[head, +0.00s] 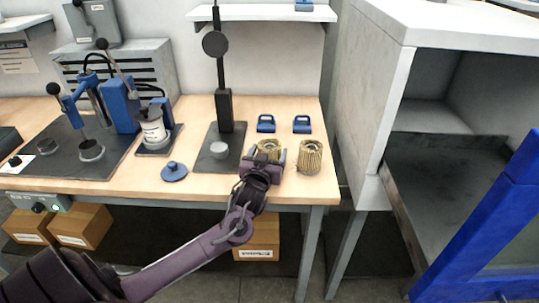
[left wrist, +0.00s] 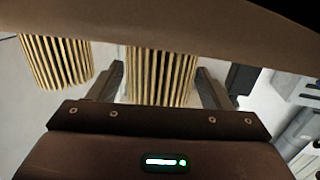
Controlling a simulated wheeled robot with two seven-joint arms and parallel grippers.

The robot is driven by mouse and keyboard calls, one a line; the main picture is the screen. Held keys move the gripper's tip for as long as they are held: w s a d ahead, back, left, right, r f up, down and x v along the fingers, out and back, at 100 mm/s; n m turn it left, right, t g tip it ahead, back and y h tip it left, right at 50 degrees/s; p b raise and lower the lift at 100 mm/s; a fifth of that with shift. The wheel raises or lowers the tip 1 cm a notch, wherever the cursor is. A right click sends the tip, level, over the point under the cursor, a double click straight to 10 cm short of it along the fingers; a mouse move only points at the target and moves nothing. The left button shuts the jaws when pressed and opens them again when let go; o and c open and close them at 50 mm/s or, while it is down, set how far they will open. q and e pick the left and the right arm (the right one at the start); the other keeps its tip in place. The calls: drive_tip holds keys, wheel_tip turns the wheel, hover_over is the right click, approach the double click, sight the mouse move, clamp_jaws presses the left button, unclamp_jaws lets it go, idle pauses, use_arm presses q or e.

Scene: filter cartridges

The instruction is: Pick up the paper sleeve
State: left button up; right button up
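Two tan pleated paper sleeves stand upright near the front right of the wooden bench. The right one (head: 310,157) is free, and its ribbed side shows in the left wrist view (left wrist: 55,60). The left one (head: 269,146) is partly hidden behind my left gripper (head: 262,166). In the left wrist view this left sleeve (left wrist: 160,78) stands between the two fingers of my left gripper (left wrist: 161,70). The fingers look open, with narrow gaps on both sides; contact at the tips is not clear. My right gripper is not in view.
A black press stand (head: 224,104) is just left of the sleeves. A blue knobbed lid (head: 174,171) and a white canister (head: 152,124) are farther left. The bench's right edge is close to the right sleeve.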

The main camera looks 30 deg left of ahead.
use_arm(q)
drive_tip(key=c, duration=0.6)
drive_tip(key=shift+r, duration=0.1)
drive_tip(key=shift+c, duration=0.2)
